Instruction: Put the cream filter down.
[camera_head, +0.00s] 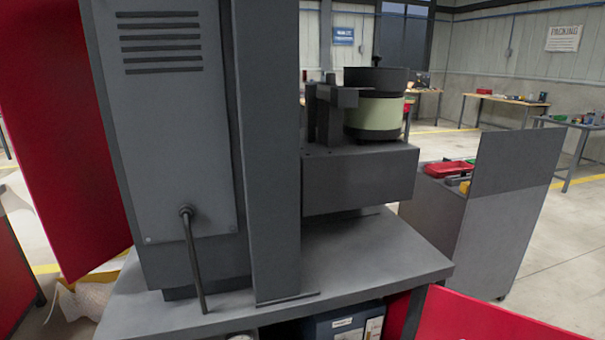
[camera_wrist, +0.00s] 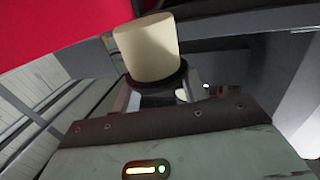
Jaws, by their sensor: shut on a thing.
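The cream filter (camera_wrist: 147,48) shows in the wrist view as a pale cylinder with a dark ring at its near end. My gripper (camera_wrist: 158,92) is shut on it at that dark end, and the cream part points away from the gripper body. The fingers are partly hidden behind the gripper housing and the dark ring. I cannot make out the gripper or the held filter in the head view.
In the head view, a tall grey cabinet (camera_head: 170,120) and post (camera_head: 270,150) stand on a grey table (camera_head: 350,262). A bowl feeder (camera_head: 376,82) with a pale green band sits on a grey block (camera_head: 360,180). A red tray (camera_head: 449,168) lies right of it.

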